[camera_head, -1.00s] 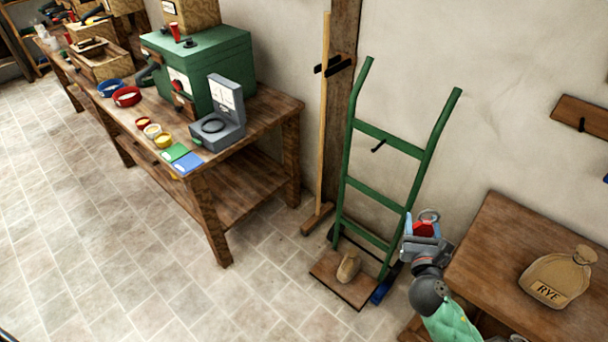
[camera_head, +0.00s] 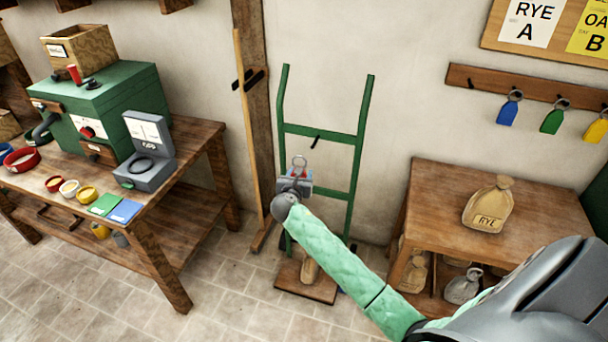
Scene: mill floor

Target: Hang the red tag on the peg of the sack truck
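The green sack truck (camera_head: 360,135) stands upright against the wall, with a short dark peg (camera_head: 315,142) on its upper crossbar. My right gripper (camera_head: 298,178), on the arm coming in from the right, appears shut on the red tag (camera_head: 303,172). The tag's metal ring points up, just below and left of the peg in the picture. The ring looks apart from the peg; its distance in depth is hard to tell. Most of the tag is hidden by the gripper. My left gripper is out of view.
A wooden table (camera_head: 440,182) with a RYE sack (camera_head: 488,205) stands right of the truck. Blue (camera_head: 509,110), green (camera_head: 553,119) and yellow (camera_head: 596,128) tags hang from a wall rack. A small sack sits on the truck's toe plate (camera_head: 308,288).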

